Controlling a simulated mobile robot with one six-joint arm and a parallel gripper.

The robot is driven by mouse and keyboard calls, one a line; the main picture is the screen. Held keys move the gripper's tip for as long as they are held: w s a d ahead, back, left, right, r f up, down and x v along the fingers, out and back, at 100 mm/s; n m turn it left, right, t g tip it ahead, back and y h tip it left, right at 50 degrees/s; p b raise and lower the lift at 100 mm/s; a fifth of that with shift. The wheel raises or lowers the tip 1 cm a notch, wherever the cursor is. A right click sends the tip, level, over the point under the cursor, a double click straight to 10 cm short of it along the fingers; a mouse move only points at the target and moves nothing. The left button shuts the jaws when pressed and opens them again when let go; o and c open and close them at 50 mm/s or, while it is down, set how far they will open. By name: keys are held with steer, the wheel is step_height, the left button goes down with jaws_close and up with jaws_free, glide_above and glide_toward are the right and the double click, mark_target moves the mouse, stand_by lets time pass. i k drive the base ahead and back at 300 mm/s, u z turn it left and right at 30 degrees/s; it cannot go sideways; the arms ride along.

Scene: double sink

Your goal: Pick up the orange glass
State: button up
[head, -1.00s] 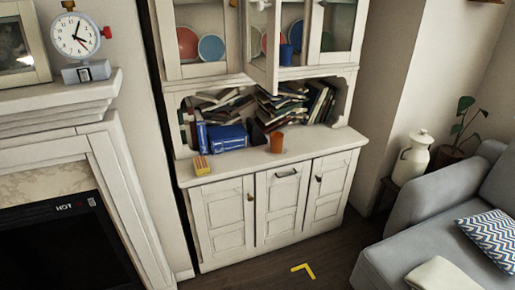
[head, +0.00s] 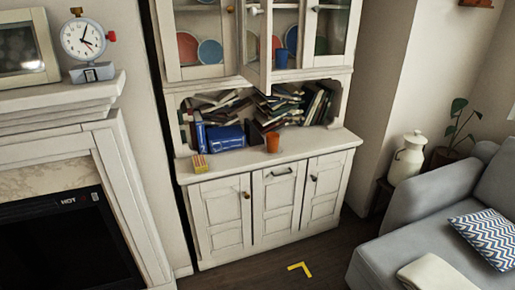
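The orange glass (head: 272,142) stands upright on the counter ledge of the white cabinet (head: 325,146), in front of the stacked books. Nothing hides its front in the head view. My gripper is not in view.
Several books (head: 300,104) and a blue box-like object (head: 226,136) lie behind and left of the glass. A cabinet door (head: 258,45) hangs open above.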

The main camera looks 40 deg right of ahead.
mark_target(273, 143)
steer(key=u, duration=0.05)
steer(key=i, duration=1)
steer(key=u, duration=0.1)
steer(key=k, duration=0.95)
steer(key=z, duration=0.15)
steer(key=i, duration=0.5)
steer(key=u, duration=0.05)
